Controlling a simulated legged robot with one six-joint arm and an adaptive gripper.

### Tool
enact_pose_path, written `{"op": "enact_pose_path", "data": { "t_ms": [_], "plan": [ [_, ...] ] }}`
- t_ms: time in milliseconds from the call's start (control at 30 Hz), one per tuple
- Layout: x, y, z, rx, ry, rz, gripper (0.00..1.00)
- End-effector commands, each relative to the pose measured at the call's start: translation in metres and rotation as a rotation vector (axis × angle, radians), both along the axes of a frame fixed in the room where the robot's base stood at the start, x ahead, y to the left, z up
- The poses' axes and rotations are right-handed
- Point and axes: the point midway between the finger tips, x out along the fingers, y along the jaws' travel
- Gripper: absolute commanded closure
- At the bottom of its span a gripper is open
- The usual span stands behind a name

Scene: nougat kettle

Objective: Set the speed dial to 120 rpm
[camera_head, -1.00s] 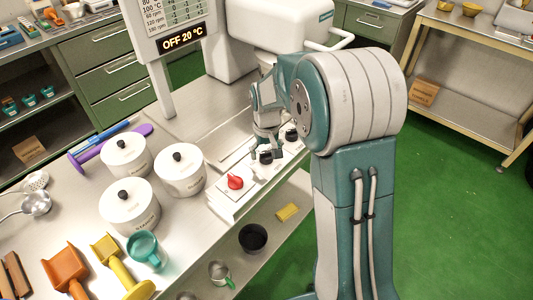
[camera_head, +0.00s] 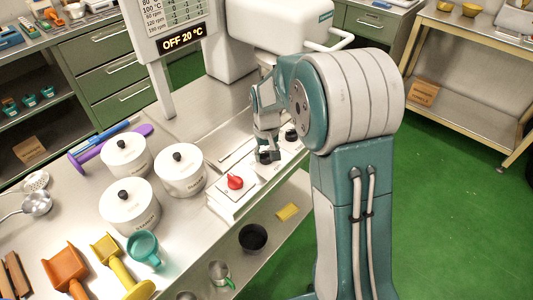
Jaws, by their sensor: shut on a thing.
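A control panel (camera_head: 223,202) on the bench front carries a red knob (camera_head: 235,182) and two black dials. My gripper (camera_head: 268,156) points down and is shut on the middle black dial (camera_head: 264,159), which the fingers partly hide. The far black dial (camera_head: 291,135) stands apart, just right of my gripper. The dial markings are too small to read, so I cannot tell which black dial sets speed. The display (camera_head: 182,38) reads OFF 20 °C.
White lidded pots (camera_head: 180,170) stand left of the panel. The kettle machine's white housing (camera_head: 278,35) rises behind my gripper. A lower shelf holds a black bowl (camera_head: 253,237).

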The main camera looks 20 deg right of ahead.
Motion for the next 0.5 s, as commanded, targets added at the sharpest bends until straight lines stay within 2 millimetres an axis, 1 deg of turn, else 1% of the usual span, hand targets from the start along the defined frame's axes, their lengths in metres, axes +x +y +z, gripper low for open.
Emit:
{"op": "enact_pose_path", "data": {
  "t_ms": [33, 267, 500],
  "plan": [
    [-0.0013, 0.0007, -0.0024, 0.001, 0.006, -0.019, 0.9],
    [-0.0016, 0.0016, -0.0029, 0.0, 0.007, -0.179, 0.9],
    [-0.0017, 0.0028, -0.0034, 0.0, 0.009, -0.404, 0.9]
  ]
}}
